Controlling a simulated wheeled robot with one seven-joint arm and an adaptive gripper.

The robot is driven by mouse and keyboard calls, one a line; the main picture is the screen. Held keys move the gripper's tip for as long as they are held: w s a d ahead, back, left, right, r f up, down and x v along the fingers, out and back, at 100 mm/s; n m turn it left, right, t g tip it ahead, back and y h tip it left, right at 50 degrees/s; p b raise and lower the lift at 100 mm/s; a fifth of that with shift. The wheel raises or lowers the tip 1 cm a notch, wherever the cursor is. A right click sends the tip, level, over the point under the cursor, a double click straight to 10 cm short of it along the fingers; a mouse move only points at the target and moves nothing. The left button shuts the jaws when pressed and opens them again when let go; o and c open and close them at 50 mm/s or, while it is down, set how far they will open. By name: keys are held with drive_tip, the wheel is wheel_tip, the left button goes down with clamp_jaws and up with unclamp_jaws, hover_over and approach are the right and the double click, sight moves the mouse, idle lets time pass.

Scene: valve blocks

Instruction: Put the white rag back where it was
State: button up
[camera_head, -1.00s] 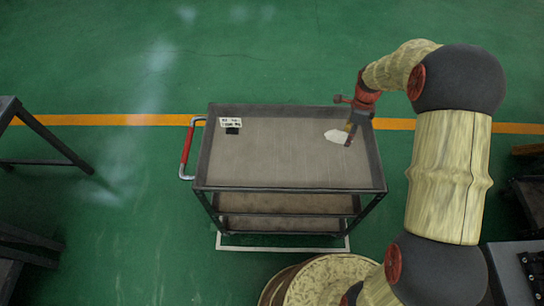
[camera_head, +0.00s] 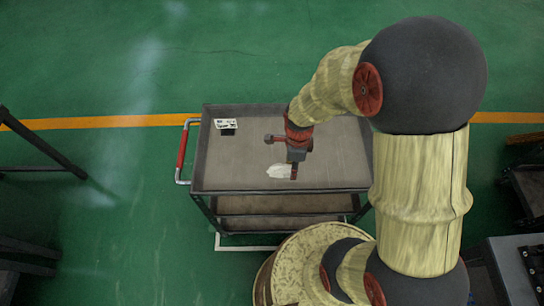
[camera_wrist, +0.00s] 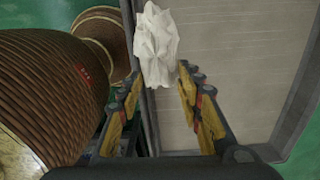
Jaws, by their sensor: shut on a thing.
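The white rag (camera_head: 279,171) is at my gripper (camera_head: 294,170), over the front middle of the grey cart's top tray (camera_head: 225,165). In the wrist view the crumpled rag (camera_wrist: 156,45) sits at the tips of my gripper's yellow fingers (camera_wrist: 160,78), and the fingers are shut on it. The rag seems to hang over the tray near its edge. The head view does not clearly show whether it touches the tray surface.
A small white label with a black square (camera_head: 227,127) lies at the tray's back left corner. The cart has a red handle (camera_head: 182,150) on its left side. Dark tables stand at the left and right edges. Most of the tray top is bare.

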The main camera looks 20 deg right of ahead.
drive_tip(key=w+f+b, duration=0.2)
drive_tip(key=w+f, duration=0.2)
drive_tip(key=w, duration=0.4)
drive_tip(key=b, duration=0.1)
hover_over(282, 159)
drive_tip(key=f, duration=0.4)
drive_tip(key=shift+s+a+f, duration=0.15)
drive_tip(key=shift+s+f, duration=0.1)
drive_tip(key=shift+f, duration=0.05)
drive_tip(key=shift+w+f+b, duration=0.15)
drive_tip(key=shift+f+b, duration=0.35)
drive_tip(key=shift+f, duration=0.45)
drive_tip(key=shift+w+f+b, duration=0.1)
drive_tip(key=shift+f+b, duration=0.35)
drive_tip(key=shift+f, duration=0.5)
drive_tip(key=shift+r, duration=0.1)
drive_tip(key=o, duration=1.2)
